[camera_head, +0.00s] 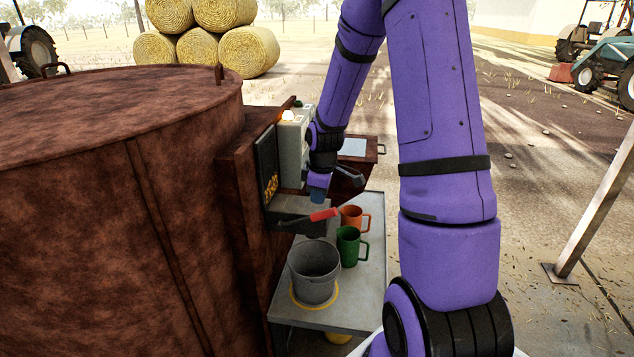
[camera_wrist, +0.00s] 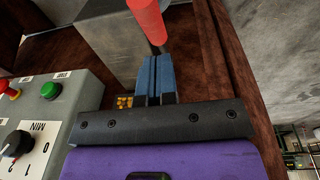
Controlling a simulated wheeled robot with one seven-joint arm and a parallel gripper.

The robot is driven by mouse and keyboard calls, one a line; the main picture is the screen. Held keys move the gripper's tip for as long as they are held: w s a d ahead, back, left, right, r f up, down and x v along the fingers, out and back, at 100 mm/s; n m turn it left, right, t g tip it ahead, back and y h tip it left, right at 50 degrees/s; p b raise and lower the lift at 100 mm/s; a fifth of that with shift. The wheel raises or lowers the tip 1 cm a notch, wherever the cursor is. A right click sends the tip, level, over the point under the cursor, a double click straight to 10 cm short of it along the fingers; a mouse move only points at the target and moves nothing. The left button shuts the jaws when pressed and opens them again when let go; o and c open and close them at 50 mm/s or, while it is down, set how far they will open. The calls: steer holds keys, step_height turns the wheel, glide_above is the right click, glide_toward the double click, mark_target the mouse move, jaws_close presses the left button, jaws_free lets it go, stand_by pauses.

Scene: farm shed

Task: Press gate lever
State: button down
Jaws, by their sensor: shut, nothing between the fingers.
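The gate lever has a red handle (camera_head: 324,214) that sticks out to the right from a grey metal chute (camera_head: 290,212) on the side of the brown tank. In the head view, my gripper (camera_head: 318,194) points down just above the red handle. In the wrist view, my gripper's blue fingers (camera_wrist: 157,72) are closed together with nothing between them. The lever's red handle (camera_wrist: 147,20) shows just beyond the fingertips, beside the grey chute (camera_wrist: 105,40). I cannot tell whether the fingertips touch the lever.
A grey bucket (camera_head: 315,272) stands on a yellow ring on the metal table (camera_head: 365,295), below the lever. A green mug (camera_head: 348,246) and an orange mug (camera_head: 352,217) stand beside it. A grey control box (camera_wrist: 55,115) with buttons and a knob is close by. The rusty brown tank (camera_head: 110,190) fills the left.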

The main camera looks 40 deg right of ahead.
steer(key=shift+s+d+f, duration=0.15)
steer(key=shift+d+f, duration=0.15)
steer(key=shift+f, duration=0.25)
steer(key=shift+s+d+f, duration=0.1)
steer(key=shift+d+f, duration=0.15)
steer(key=shift+f, duration=0.3)
